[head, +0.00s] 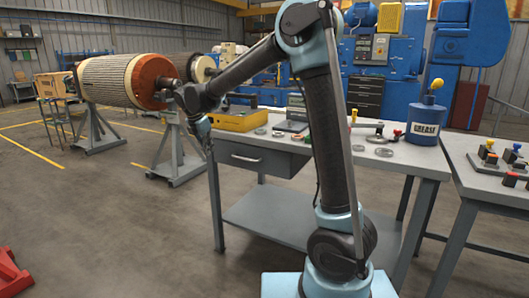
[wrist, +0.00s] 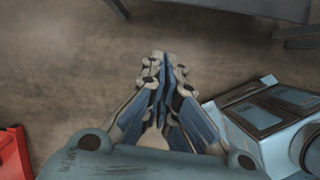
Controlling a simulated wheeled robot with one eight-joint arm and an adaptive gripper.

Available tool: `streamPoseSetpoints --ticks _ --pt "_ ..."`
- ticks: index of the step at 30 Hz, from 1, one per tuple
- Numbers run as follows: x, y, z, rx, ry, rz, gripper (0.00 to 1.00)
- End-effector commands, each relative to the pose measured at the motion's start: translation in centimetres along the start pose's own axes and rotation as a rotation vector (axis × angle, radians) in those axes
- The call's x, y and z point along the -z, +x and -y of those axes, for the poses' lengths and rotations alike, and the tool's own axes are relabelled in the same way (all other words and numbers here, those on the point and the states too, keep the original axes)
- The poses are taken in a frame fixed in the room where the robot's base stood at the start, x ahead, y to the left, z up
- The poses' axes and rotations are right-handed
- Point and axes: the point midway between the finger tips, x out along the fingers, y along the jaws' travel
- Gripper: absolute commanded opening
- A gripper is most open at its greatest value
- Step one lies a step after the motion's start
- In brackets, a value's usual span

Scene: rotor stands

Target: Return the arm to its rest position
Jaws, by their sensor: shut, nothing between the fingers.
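My arm rises from its pale blue base in the head view, bends at a high elbow, and its forearm slopes down to the left. My gripper (head: 207,145) hangs pointing down at the left end of the forearm, in front of the workbench's left end. In the wrist view my gripper (wrist: 165,62) has its fingers together, with nothing between them. Bare concrete floor (wrist: 70,50) lies below it.
The grey workbench (head: 262,141) carries a yellow box (head: 240,120), several rings and a blue grease can (head: 424,120). A second table (head: 487,187) stands at the right. A large rotor (head: 105,80) rests on stands behind. A red object (head: 12,275) sits at lower left.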

Motion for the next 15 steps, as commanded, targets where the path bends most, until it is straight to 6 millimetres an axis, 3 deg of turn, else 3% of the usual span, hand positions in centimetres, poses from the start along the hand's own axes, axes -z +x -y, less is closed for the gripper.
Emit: streamPoseSetpoints --ticks 8,15 --pt "-3.1 -0.5 5.0 0.011 0.187 -0.020 0.00" --pt "-6.6 -0.8 12.9 0.031 0.477 -0.050 0.00"
